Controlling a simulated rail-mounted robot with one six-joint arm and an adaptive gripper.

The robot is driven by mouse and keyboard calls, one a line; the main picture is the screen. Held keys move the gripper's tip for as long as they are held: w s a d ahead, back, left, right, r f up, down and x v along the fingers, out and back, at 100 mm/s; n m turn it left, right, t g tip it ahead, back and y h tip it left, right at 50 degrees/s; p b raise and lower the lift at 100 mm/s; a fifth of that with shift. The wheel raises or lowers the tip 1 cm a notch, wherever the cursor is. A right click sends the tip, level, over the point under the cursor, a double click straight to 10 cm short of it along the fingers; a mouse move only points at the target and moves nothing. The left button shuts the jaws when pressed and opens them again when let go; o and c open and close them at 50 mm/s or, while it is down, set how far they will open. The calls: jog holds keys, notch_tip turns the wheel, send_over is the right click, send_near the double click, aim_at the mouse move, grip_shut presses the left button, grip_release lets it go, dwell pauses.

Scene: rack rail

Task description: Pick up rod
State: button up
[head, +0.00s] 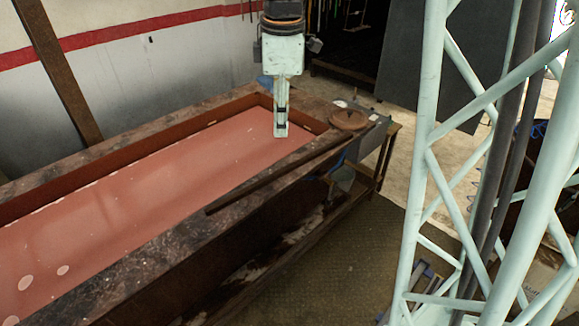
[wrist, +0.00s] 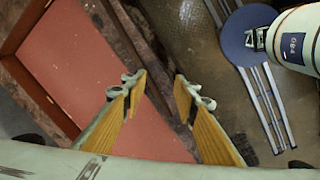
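The rod (head: 290,167) is long, thin and dark brown. In the head view it lies slantwise along the near rim of the long table with the red sunken bed (head: 150,185). My gripper (head: 281,133) hangs pointing down above the table, seen edge-on, with its tips appearing just behind the rod's line; its height above the rod is hard to judge. In the wrist view my gripper (wrist: 160,84) is open, its two yellow-padded fingers well apart with nothing between them. The dark rim runs diagonally behind the fingers there; I cannot clearly separate the rod from it.
A round brown disc (head: 348,119) lies at the table's far right end, close to the rod's far end. A blue round stool (wrist: 250,35) with metal legs stands on the floor beside the table. The red bed (wrist: 90,60) is mostly clear.

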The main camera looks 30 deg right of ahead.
jog(key=w+d+f+n+p, duration=0.3)
jog(key=w+d+f+n, duration=0.15)
jog(key=w+f, duration=0.3)
jog(key=n+g+p, duration=0.1)
jog(key=n+p, duration=0.1)
jog(key=n, duration=0.1)
send_over(290, 166)
notch_tip(290, 166, down, 7)
jog(key=shift+s+d+f, duration=0.1)
jog(key=shift+f, duration=0.05)
jog(key=shift+f, duration=0.1)
jog(key=shift+m, duration=0.25)
notch_tip(290, 166, down, 7)
jog(key=shift+r, duration=0.1)
jog(key=shift+f, duration=0.75)
jog(key=shift+f, duration=0.2)
jog(key=shift+w+f, duration=0.2)
jog(key=shift+f, duration=2.25)
